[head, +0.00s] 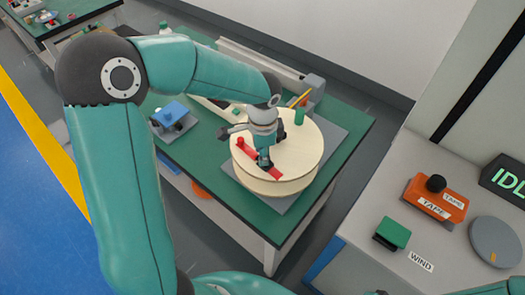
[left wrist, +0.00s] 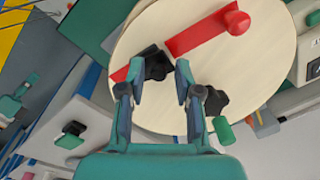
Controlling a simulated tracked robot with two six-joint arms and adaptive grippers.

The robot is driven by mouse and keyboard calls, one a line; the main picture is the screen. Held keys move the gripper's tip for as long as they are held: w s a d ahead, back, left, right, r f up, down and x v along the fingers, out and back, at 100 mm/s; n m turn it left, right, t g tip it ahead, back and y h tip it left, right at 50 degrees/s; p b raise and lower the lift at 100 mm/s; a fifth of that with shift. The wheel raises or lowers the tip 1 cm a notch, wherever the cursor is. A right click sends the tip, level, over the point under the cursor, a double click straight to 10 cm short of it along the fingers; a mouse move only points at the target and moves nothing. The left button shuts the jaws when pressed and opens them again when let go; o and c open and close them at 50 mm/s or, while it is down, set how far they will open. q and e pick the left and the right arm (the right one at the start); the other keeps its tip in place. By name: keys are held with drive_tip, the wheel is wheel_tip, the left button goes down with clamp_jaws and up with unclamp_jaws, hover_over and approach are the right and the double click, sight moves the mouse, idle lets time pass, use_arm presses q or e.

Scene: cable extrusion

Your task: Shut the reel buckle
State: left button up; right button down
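The reel (head: 307,160) is a round cream drum lying flat on a grey plate on the green bench. A red buckle bar (head: 275,174) with a round red knob (head: 240,141) lies across its top. In the left wrist view the bar (left wrist: 200,35) runs over the reel (left wrist: 265,70), partly covered by a black part (left wrist: 157,63). My left gripper (head: 264,160) is over the reel top at the bar; in its wrist view (left wrist: 158,72) the fingers are apart, with the black part between or below the tips. Contact cannot be told.
A green peg (head: 299,116) stands at the reel's back edge. A blue-topped device (head: 173,113) sits left on the bench. At right, a console holds an orange tape box (head: 436,198), a green wind button (head: 393,232) and a grey disc (head: 496,241).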

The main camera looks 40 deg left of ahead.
use_arm(q)
clamp_jaws()
drive_tip(key=shift+a+h+p, duration=0.3)
drive_tip(key=shift+h+p, duration=0.5)
drive_tip(key=shift+p, duration=0.35)
drive_tip(key=shift+a+f+g+h+p, duration=0.15)
drive_tip(key=shift+f+g+h+p, duration=0.2)
drive_tip(key=shift+h, duration=0.35)
drive_tip(key=shift+o, duration=1.8)
unclamp_jaws()
drive_tip(key=shift+w+f, duration=0.1)
drive_tip(key=shift+w, duration=0.05)
drive_tip(key=v, duration=1.2)
